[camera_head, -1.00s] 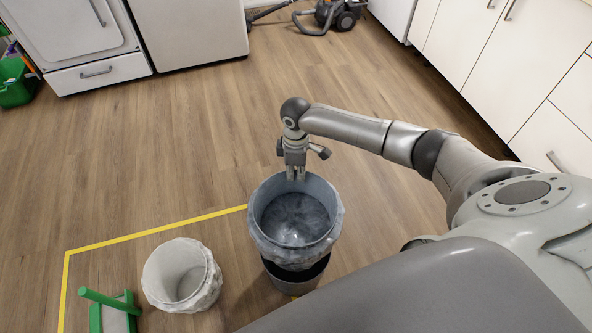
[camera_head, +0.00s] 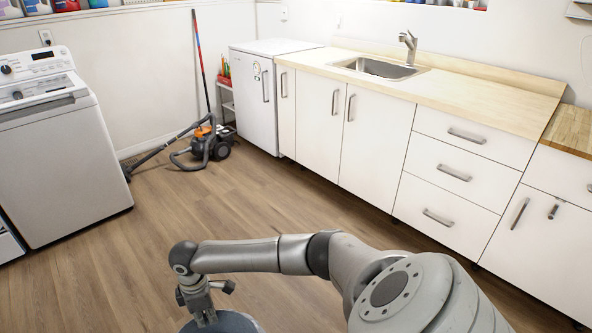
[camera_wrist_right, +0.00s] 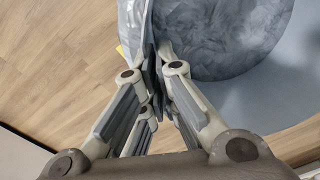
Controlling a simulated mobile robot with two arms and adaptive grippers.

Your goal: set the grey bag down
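The grey bag (camera_head: 228,324) shows only as a piece of its rim at the bottom edge of the head view; the rest is cut off. In the right wrist view, the open mouth and crumpled inside of the bag (camera_wrist_right: 225,38) fill the upper right. My right gripper (camera_head: 206,320) points down at the bag's rim. In the right wrist view, its fingers (camera_wrist_right: 157,58) are closed together on the rim, one on each side of the wall. What is under the bag is hidden. My left gripper is not in view.
Open wooden floor (camera_head: 130,245) lies ahead of the arm. White cabinets (camera_head: 375,145) with a sink (camera_head: 380,68) run along the right. A vacuum cleaner (camera_head: 212,142) stands at the back wall, and a white washing machine (camera_head: 60,150) stands at the left.

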